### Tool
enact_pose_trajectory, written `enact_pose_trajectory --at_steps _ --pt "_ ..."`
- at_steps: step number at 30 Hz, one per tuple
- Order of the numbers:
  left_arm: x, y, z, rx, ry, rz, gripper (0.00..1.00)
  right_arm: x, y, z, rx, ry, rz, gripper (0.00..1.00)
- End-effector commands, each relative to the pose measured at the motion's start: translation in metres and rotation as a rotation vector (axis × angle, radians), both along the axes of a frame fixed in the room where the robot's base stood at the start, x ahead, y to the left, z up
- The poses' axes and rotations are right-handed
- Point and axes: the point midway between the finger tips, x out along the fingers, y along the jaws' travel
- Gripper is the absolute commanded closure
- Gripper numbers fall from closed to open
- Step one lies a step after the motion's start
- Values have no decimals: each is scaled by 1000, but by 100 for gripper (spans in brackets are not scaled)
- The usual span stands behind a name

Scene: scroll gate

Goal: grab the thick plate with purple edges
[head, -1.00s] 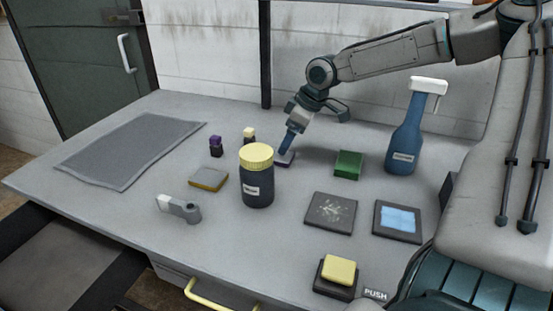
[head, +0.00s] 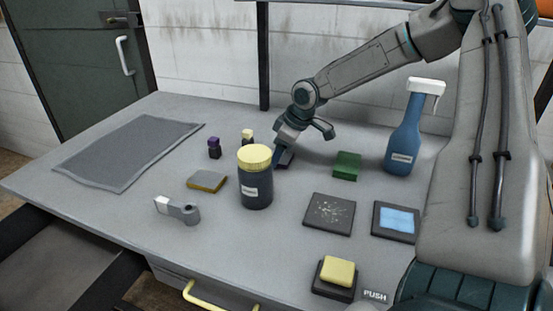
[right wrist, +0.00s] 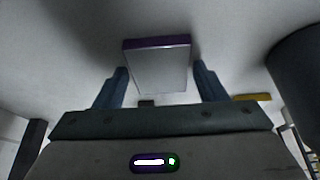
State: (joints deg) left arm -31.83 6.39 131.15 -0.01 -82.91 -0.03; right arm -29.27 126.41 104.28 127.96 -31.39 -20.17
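In the right wrist view the plate (right wrist: 158,67) shows a pale grey face and a purple far edge. My left gripper is not in view.
The dark jar (head: 255,190) stands close in front of my right gripper. A green block (head: 347,166) and a blue spray bottle (head: 404,140) are to the right. A grey mat (head: 130,150) lies far left.

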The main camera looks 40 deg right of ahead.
Motion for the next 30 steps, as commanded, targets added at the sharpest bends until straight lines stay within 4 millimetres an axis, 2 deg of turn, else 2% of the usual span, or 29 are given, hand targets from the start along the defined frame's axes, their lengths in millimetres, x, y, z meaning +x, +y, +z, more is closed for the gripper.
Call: enact_pose_trajectory --at_steps 1,6,8,17,23,30 --pt "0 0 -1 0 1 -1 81 0 0 0 0 0 0 46" --pt "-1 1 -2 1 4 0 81 0 0 0 0 0 0 79" --pt "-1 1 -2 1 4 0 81 0 0 0 0 0 0 89" --pt "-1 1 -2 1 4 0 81 1 0 7 0 -4 -1 89" --pt "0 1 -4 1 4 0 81 2 0 40 -1 -7 -1 89" --pt "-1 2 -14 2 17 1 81 1 0 84 -1 -5 -2 89"
